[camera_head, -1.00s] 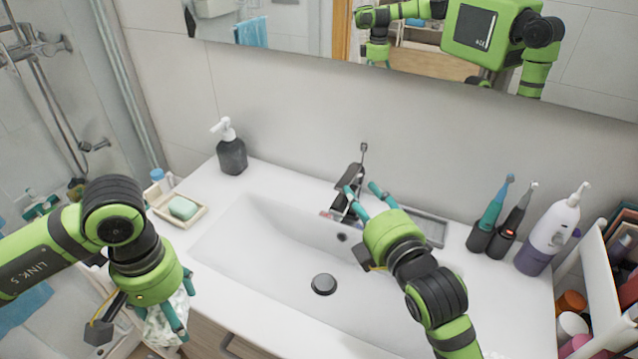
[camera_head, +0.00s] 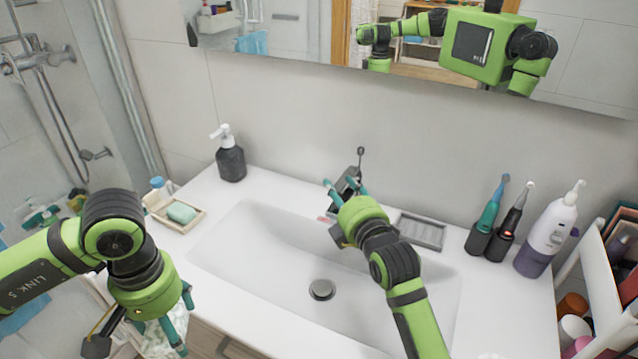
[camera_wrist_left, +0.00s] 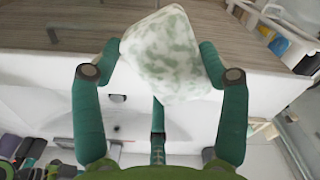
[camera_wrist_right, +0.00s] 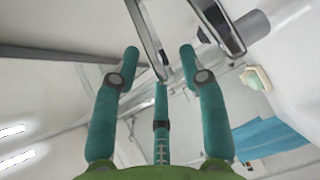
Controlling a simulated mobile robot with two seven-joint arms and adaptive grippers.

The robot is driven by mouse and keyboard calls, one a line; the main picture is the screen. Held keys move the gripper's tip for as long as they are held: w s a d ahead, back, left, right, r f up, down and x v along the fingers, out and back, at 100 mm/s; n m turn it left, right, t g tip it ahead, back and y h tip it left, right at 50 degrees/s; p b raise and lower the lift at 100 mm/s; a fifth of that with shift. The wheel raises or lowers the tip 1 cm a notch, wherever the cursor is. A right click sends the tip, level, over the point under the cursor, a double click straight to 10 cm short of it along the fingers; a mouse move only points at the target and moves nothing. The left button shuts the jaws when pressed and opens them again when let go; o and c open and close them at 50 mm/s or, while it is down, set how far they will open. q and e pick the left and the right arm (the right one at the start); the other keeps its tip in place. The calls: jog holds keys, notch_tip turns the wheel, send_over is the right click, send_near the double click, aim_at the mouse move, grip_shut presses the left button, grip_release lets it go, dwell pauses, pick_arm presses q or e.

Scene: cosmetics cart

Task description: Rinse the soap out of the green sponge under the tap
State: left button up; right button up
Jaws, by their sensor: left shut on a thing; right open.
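The green sponge (camera_wrist_left: 167,52) is pale, with white foam over green patches. My left gripper (camera_head: 165,325) is shut on it, with the fingers on either side in the left wrist view. It holds the sponge in front of the counter's front left edge, outside the basin. My right gripper (camera_head: 345,184) is open at the tap (camera_head: 347,181), its fingertips on either side of the tap in the head view. The metal tap also shows just beyond the fingers in the right wrist view (camera_wrist_right: 218,22). The fingers partly hide the tap, and I cannot tell whether they touch it. No water shows.
The white basin (camera_head: 260,255) is empty, with a round drain (camera_head: 321,289). A soap dish (camera_head: 190,221) with green soap and a dark pump bottle (camera_head: 230,160) stand left. A grey tray (camera_head: 422,232), electric toothbrushes (camera_head: 488,225) and a white-purple device (camera_head: 546,240) stand right.

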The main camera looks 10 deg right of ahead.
pick_arm(q)
jog(key=shift+s+r, duration=0.15)
jog(key=shift+r, duration=0.1)
pick_arm(e)
jog(key=shift+x, duration=0.8)
jog(key=shift+r, duration=0.1)
grip_shut()
pick_arm(q)
notch_tip(320, 180, up, 6)
jog(key=p, duration=0.5)
jog(key=shift+f+p, duration=0.2)
jog(key=shift+p, duration=0.2)
pick_arm(e)
jog(key=shift+w+d+r+m+g, duration=0.1)
jog(key=shift+w+r+m+g, duration=0.1)
jog(key=shift+r+m+g, duration=0.55)
pick_arm(q)
jog(key=shift+r+p, duration=0.25)
jog(key=shift+p, duration=0.05)
pick_arm(e)
jog(key=shift+f, duration=0.1)
